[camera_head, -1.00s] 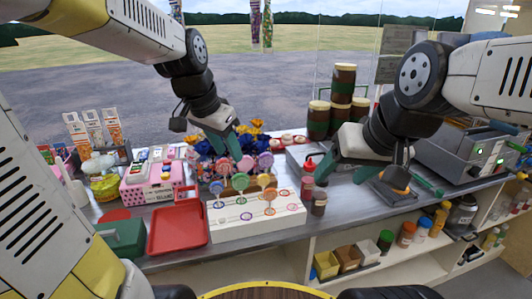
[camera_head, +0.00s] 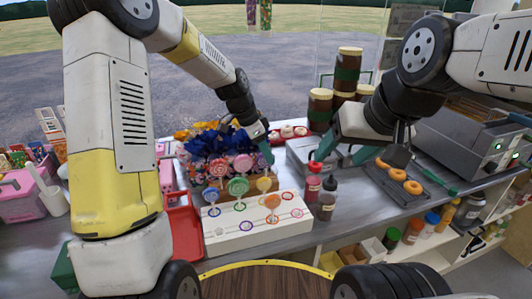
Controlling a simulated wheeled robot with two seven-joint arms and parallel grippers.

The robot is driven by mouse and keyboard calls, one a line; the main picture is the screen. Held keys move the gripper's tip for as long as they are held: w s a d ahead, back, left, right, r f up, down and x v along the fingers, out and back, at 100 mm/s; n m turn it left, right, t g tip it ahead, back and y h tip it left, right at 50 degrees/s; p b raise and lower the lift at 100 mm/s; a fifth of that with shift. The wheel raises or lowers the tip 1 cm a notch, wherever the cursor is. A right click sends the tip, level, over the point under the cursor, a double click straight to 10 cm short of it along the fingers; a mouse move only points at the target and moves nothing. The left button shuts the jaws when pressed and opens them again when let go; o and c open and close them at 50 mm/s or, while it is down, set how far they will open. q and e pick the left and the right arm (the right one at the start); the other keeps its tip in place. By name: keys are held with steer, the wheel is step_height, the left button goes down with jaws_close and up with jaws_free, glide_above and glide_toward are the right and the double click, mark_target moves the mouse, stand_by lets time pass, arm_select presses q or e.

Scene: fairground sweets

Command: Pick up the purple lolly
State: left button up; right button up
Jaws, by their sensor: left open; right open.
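The white lolly stand (camera_head: 257,231) has several round lollies upright in it. A green one (camera_head: 237,187), a yellow one (camera_head: 264,185), an orange one (camera_head: 272,202) and a bluish one (camera_head: 211,196) are in front; pink ones (camera_head: 243,163) are behind. A purple lolly head (camera_head: 259,160) seems to show at the back right, partly hidden by my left gripper (camera_head: 267,147). That gripper is open, its teal fingers pointing down by the back row; I cannot tell whether it touches. My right gripper (camera_head: 342,155) is open and empty above the counter, right of the lollies.
A red-capped bottle (camera_head: 313,186) and a dark bottle (camera_head: 327,200) stand right of the stand. A red tray (camera_head: 184,228) lies left. Doughnuts (camera_head: 396,176) lie on a rack at right; brown jars (camera_head: 347,75) are stacked at the back.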

arm_select(q)
steer(key=x, duration=0.3)
steer(key=shift+f, duration=0.15)
steer(key=shift+c, duration=0.2)
jaws_close()
step_height(320, 180, up, 10)
steer(key=shift+r, duration=0.1)
stand_by(0.4)
